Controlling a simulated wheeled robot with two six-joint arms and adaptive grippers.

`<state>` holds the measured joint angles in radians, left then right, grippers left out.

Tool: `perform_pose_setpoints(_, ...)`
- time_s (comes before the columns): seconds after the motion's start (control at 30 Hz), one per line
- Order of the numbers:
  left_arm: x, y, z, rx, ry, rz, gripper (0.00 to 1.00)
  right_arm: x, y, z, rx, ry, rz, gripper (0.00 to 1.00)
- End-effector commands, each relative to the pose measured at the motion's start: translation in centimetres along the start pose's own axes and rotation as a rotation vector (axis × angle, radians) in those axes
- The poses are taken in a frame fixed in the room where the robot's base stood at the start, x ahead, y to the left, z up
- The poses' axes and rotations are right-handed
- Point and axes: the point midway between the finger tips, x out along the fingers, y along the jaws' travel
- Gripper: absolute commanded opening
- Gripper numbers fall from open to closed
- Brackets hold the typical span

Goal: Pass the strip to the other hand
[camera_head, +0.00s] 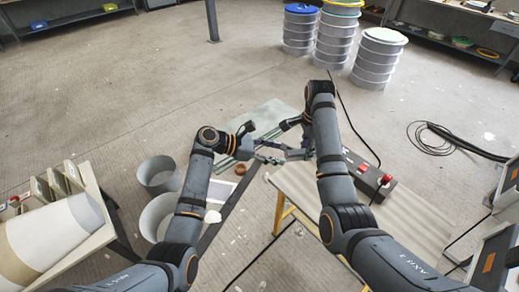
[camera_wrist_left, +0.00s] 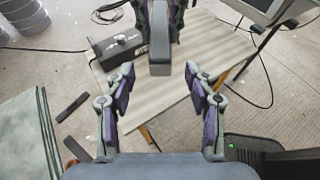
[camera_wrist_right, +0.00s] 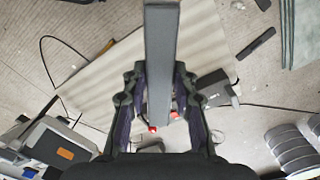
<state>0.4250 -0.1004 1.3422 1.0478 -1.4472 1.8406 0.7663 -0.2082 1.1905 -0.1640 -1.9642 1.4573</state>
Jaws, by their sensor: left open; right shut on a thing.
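The strip is a long, flat grey bar. My right gripper (camera_wrist_right: 160,78) is shut on the strip (camera_wrist_right: 162,35), which runs away from it between its fingers in the right wrist view. In the left wrist view the strip (camera_wrist_left: 159,55) points toward my left gripper (camera_wrist_left: 160,74). In the head view the left gripper (camera_head: 268,152) and right gripper (camera_head: 300,150) face each other closely; the strip is hard to make out there.
Below is a pale corrugated sheet (camera_head: 415,225) with a dark control box (camera_head: 371,181) with red buttons. Dark loose bars (camera_wrist_left: 71,107) lie left of it. Grey buckets (camera_head: 159,176), stacked drums (camera_head: 378,60) and a cable (camera_head: 440,138) stand or lie around. The air around the grippers looks clear.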

Motion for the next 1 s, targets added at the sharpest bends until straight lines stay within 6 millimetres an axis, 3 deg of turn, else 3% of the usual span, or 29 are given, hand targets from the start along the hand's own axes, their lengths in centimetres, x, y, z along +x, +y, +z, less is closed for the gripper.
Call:
perform_pose_setpoints(0.1, 2.3, -0.1, 0.1, -0.001, -0.001, -0.002, 0.55, 0.0, 0.0, 0.0, 0.000, 0.000, 0.000, 0.00)
perform_pose_setpoints(0.23, 3.8, 0.0, 0.1, -0.001, -0.001, 0.000, 0.55, 0.0, 0.0, 0.0, 0.000, 0.000, 0.000, 0.00)
perform_pose_setpoints(0.6, 4.5, 0.0, -0.1, 0.001, 0.002, 0.001, 0.55, 0.0, 0.0, 0.0, 0.000, 0.000, -0.001, 0.00)
perform_pose_setpoints(1.0, 4.5, 0.0, -0.1, 0.000, 0.002, 0.001, 0.02, 0.0, 0.0, 0.0, 0.000, 0.000, 0.000, 0.00)
